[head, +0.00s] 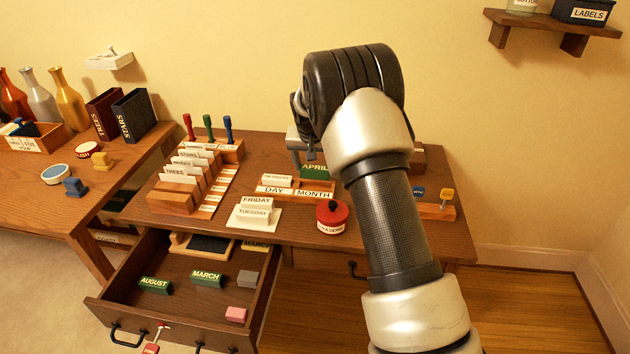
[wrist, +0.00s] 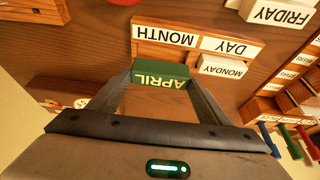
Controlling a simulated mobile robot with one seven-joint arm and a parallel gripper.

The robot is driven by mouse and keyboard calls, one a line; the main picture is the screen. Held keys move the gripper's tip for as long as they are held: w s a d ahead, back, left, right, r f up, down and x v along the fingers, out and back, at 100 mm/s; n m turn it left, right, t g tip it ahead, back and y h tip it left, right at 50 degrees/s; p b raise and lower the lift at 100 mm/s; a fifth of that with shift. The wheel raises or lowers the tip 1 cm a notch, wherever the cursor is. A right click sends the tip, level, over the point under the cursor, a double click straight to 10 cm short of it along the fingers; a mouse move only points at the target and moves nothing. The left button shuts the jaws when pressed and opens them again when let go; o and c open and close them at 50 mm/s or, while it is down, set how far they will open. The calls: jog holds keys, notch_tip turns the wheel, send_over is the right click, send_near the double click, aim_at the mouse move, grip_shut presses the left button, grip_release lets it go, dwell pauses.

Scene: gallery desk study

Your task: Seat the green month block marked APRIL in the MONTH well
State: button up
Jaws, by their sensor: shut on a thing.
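The green block marked APRIL (head: 315,171) is between the fingers of my gripper (wrist: 160,82), which is shut on it. In the wrist view the APRIL block (wrist: 158,74) shows its lettering upside down. The wooden calendar holder (head: 297,194) has white DAY and MONTH labels on its front. In the head view the block is just above and behind the MONTH half (head: 313,195). In the wrist view it covers much of the area behind the MONTH label (wrist: 165,35). I cannot tell whether it touches the holder. The MONDAY block (head: 277,181) sits in the DAY half.
FRIDAY (head: 256,201) and TUESDAY (head: 253,216) blocks lie in front of the holder, beside a red round tin (head: 332,216). A card rack (head: 172,198) stands left. The open drawer (head: 180,309) holds green AUGUST (head: 155,285) and MARCH (head: 207,278) blocks.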

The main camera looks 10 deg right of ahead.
aim_at(315, 175)
jog(key=shift+f+b, duration=0.35)
jog(key=shift+f, duration=2)
jog(key=shift+f, duration=0.15)
jog(key=o, duration=1)
jog(key=shift+o, duration=0.2)
